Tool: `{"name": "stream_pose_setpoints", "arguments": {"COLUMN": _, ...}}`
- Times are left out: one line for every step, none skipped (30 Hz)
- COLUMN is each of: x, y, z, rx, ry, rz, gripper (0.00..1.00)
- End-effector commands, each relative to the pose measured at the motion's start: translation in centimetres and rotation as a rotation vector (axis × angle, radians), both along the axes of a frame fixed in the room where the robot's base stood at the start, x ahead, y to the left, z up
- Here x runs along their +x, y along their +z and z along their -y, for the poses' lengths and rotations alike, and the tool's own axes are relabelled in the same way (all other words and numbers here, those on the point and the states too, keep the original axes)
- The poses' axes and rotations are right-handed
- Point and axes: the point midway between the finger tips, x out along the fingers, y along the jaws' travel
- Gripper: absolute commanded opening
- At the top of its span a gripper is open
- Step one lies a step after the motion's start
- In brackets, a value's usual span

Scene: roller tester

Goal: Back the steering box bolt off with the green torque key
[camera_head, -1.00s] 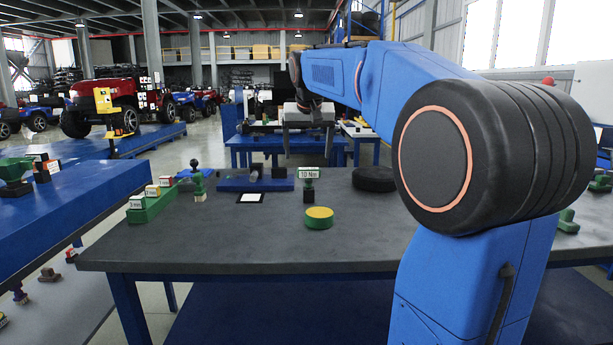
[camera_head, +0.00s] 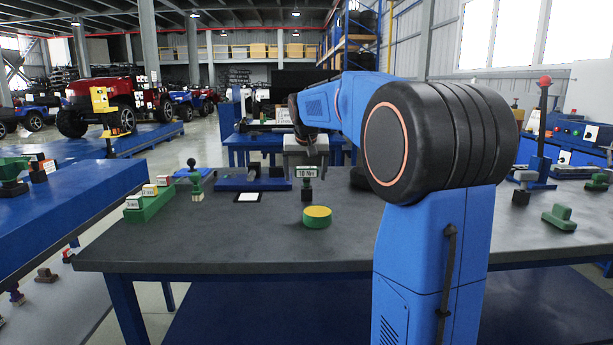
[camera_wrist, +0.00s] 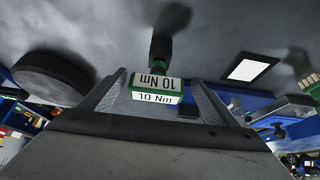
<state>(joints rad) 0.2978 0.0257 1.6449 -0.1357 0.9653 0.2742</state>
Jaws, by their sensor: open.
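The torque key is a green-edged block labelled "10 Nm" (camera_head: 306,172) on a dark stem, upright on the grey table (camera_head: 240,245). It also shows in the wrist view (camera_wrist: 157,90). My gripper (camera_head: 307,177) is open just above and around the key. In the wrist view, the fingers (camera_wrist: 160,78) stand on both sides of the labelled block, with the block between them. Contact cannot be made out. A grey cylindrical part on a blue plate (camera_head: 225,184) lies left of the key. I cannot make out the steering box bolt for certain.
A green disc with a yellow top (camera_head: 317,217) lies in front of the key. A black round disc (camera_wrist: 52,77) is close beside my gripper. The table's front left is clear.

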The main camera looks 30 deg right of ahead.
Motion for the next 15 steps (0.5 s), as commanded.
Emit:
{"name": "stream_pose_setpoints", "arguments": {"x": 0.1, "y": -0.2, "z": 0.0, "rx": 0.000, "ry": 0.000, "rz": 0.000, "gripper": 0.83}}
{"name": "stream_pose_setpoints", "arguments": {"x": 0.1, "y": -0.2, "z": 0.1, "rx": 0.000, "ry": 0.000, "rz": -0.001, "gripper": 0.83}}
{"name": "stream_pose_setpoints", "arguments": {"x": 0.1, "y": -0.4, "z": 0.1, "rx": 0.000, "ry": 0.000, "rz": -0.001, "gripper": 0.83}}
{"name": "stream_pose_setpoints", "arguments": {"x": 0.2, "y": -0.5, "z": 0.2, "rx": 0.000, "ry": 0.000, "rz": -0.001, "gripper": 0.83}}
{"name": "stream_pose_setpoints", "arguments": {"x": 0.2, "y": -0.7, "z": 0.2, "rx": 0.000, "ry": 0.000, "rz": -0.002, "gripper": 0.83}}
{"name": "stream_pose_setpoints", "arguments": {"x": 0.4, "y": -1.0, "z": 0.4, "rx": 0.000, "ry": 0.000, "rz": -0.002, "gripper": 0.83}}
{"name": "stream_pose_setpoints", "arguments": {"x": 0.5, "y": -1.3, "z": 0.5, "rx": 0.000, "ry": 0.000, "rz": -0.002, "gripper": 0.83}}
{"name": "stream_pose_setpoints", "arguments": {"x": 0.6, "y": -1.6, "z": 0.6, "rx": 0.000, "ry": 0.000, "rz": -0.002, "gripper": 0.83}}
{"name": "stream_pose_setpoints", "arguments": {"x": 0.8, "y": -2.0, "z": 0.8, "rx": 0.001, "ry": -0.001, "rz": -0.002, "gripper": 0.83}}
{"name": "stream_pose_setpoints", "arguments": {"x": 0.9, "y": -2.3, "z": 1.0, "rx": 0.001, "ry": -0.001, "rz": -0.002, "gripper": 0.83}}
{"name": "stream_pose_setpoints", "arguments": {"x": 1.1, "y": -2.7, "z": 1.2, "rx": 0.001, "ry": -0.001, "rz": -0.002, "gripper": 0.83}}
{"name": "stream_pose_setpoints", "arguments": {"x": 1.3, "y": -3.2, "z": 1.3, "rx": 0.001, "ry": -0.001, "rz": -0.002, "gripper": 0.83}}
{"name": "stream_pose_setpoints", "arguments": {"x": 1.5, "y": -3.6, "z": 1.4, "rx": 0.001, "ry": -0.001, "rz": -0.002, "gripper": 0.83}}
{"name": "stream_pose_setpoints", "arguments": {"x": 1.7, "y": -3.9, "z": 1.5, "rx": 0.001, "ry": -0.001, "rz": -0.003, "gripper": 0.83}}
{"name": "stream_pose_setpoints", "arguments": {"x": 1.8, "y": -4.3, "z": 1.6, "rx": 0.001, "ry": 0.000, "rz": -0.003, "gripper": 0.83}}
